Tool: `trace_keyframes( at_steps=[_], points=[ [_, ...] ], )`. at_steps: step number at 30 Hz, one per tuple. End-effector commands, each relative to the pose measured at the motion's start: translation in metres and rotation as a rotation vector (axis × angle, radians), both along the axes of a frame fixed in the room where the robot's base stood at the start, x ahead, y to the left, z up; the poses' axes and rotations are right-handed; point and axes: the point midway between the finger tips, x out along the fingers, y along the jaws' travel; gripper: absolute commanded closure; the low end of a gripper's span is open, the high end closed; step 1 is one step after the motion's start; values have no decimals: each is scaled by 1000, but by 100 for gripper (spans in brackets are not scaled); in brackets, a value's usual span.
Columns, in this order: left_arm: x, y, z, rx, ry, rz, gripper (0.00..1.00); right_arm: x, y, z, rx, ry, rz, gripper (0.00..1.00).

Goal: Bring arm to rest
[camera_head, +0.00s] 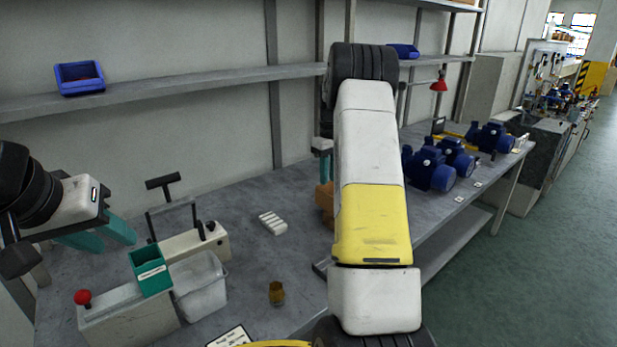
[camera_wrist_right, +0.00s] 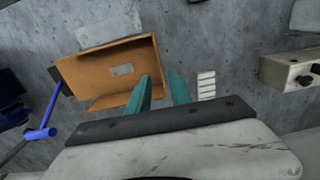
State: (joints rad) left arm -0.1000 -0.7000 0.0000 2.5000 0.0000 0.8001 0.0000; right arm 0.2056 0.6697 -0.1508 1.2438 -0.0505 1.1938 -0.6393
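My left gripper (camera_head: 119,243) is at the left of the head view above the bench, its teal fingers apart with nothing visible between them. My right arm (camera_head: 370,180) stretches across the middle of the head view and hides most of its gripper. In the right wrist view, my right gripper (camera_wrist_right: 160,75) shows two teal fingers with a gap between them. An orange bin (camera_wrist_right: 112,70) lies just beyond the fingers. Its right edge lines up with the gap, and I cannot tell whether they touch. The bin shows partly behind my arm in the head view (camera_head: 325,200).
The bench holds a green bin (camera_head: 150,271), a clear tub (camera_head: 200,290), a red-button box (camera_head: 125,318), a white slotted piece (camera_head: 272,222) and a small amber cup (camera_head: 276,293). Blue pumps (camera_head: 430,168) stand at right. A shelf (camera_head: 200,88) runs along the wall.

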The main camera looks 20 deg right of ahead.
Motion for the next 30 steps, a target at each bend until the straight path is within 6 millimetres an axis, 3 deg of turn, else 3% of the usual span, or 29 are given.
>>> trace_keyframes(
  at_steps=[19,25,30],
  points=[
    [0,0,0,0,0,0,64,-2,3,6,2,-8,-4,75],
    [0,0,0,0,0,0,64,-26,33,57,20,-81,-41,75],
    [0,0,0,0,0,0,64,-70,73,110,51,-169,-93,75]
  ],
)
